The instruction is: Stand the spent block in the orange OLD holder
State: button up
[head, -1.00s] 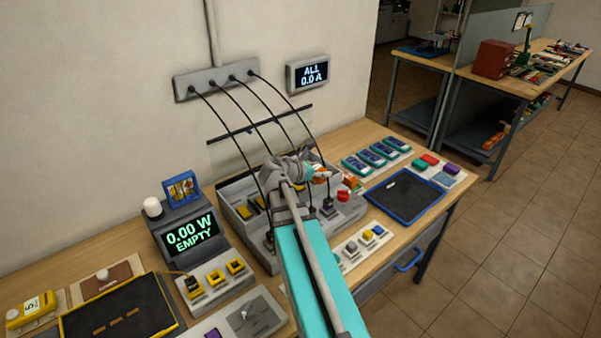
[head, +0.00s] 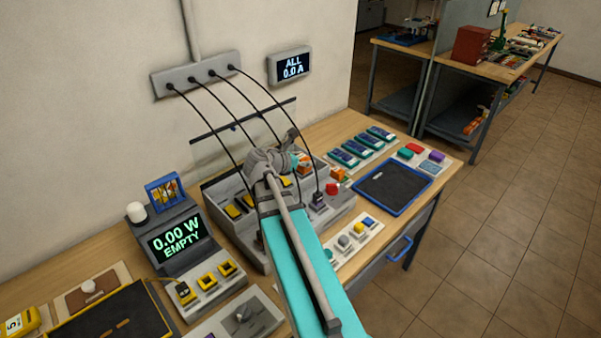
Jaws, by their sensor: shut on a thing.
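My gripper (head: 298,161) is at the end of my teal arm, over the grey charger unit (head: 262,258) on the wooden bench. My wrist hides most of it. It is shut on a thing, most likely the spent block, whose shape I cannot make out. A small orange and white patch (head: 306,170) shows at the gripper; I cannot tell whether it is held or stands behind. A small orange piece (head: 338,174) stands just right of it, behind a red knob (head: 332,187). It may be the OLD holder, but no label is readable.
Black cables hang from the wall box (head: 196,74) to the unit, close around my arm. A blue-rimmed tray (head: 362,205) is empty at right. Blue-green blocks (head: 343,157) lie behind it. The meter (head: 176,240) reads "0.00 W EMPTY"; the wall display (head: 289,67) reads "ALL 0.0 A".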

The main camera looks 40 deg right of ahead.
jog(key=d, duration=0.1)
jog(key=s+d, duration=0.1)
jog(key=d, duration=0.1)
jog(key=s+d, duration=0.1)
jog(key=shift+d+r, duration=0.15)
jog(key=w+d+f+b, duration=0.1)
jog(key=w+f+b, duration=0.2)
jog(key=w, duration=0.1)
jog(key=w+d+f+b, duration=0.1)
jog(key=w+f+b, duration=0.2)
jog(key=w, duration=0.1)
jog(key=w+d+f+b, duration=0.2)
jog(key=w+f, duration=0.1)
jog(key=w, duration=0.1)
jog(key=shift+w+b, duration=0.35)
jog(key=shift+b, duration=0.05)
jog(key=shift+f, duration=0.1)
jog(key=shift+w+d+f+b, duration=0.1)
jog(key=shift+w+f+b, duration=0.25)
jog(key=shift+f+b, duration=1.6)
jog(key=shift+b, duration=0.05)
